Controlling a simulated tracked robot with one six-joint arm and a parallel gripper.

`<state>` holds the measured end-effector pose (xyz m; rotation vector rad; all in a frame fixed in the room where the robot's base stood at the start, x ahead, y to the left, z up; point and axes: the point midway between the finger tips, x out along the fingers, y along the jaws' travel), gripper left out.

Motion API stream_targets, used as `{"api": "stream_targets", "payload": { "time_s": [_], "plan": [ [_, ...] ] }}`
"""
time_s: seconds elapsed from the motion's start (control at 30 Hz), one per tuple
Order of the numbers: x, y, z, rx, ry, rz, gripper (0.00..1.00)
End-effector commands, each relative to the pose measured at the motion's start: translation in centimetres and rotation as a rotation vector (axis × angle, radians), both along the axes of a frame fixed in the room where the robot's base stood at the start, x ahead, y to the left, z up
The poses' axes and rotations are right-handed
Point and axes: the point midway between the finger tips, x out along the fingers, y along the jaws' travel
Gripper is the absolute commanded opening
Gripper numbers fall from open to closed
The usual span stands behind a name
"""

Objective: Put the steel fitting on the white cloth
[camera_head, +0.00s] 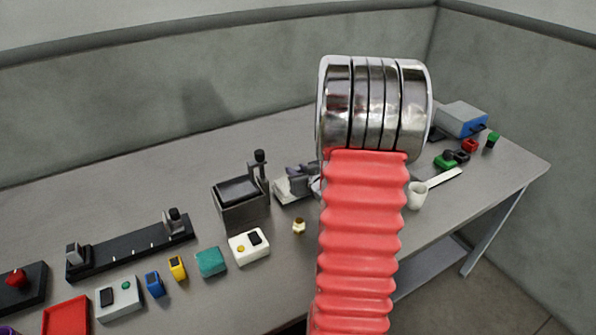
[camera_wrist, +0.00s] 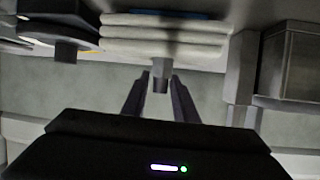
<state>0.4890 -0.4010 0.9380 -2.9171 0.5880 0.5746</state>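The steel fitting (camera_wrist: 160,78), a small grey piece, sits between the fingertips of my gripper (camera_wrist: 160,85) in the wrist view. The white cloth (camera_wrist: 165,36) is a thick folded stack beyond the fingertips at the top of the wrist view. The fitting's upper end overlaps the cloth's near edge in the picture; I cannot tell whether they touch.
In the wrist view a grey box (camera_wrist: 288,65) stands right of the cloth and a dark device (camera_wrist: 58,24) left of it.

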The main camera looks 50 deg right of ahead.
Motion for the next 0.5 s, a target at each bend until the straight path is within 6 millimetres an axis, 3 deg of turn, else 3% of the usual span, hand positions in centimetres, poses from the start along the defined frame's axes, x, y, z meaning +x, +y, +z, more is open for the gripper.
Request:
{"api": "stream_targets", "payload": {
  "time_s": [0.17, 0.5],
  "plan": [
    [0.01, 0.00, 0.02, 0.000, 0.000, 0.000, 0.39],
    [0.00, -0.01, 0.22, -0.001, -0.001, 0.000, 0.40]
  ]
}}
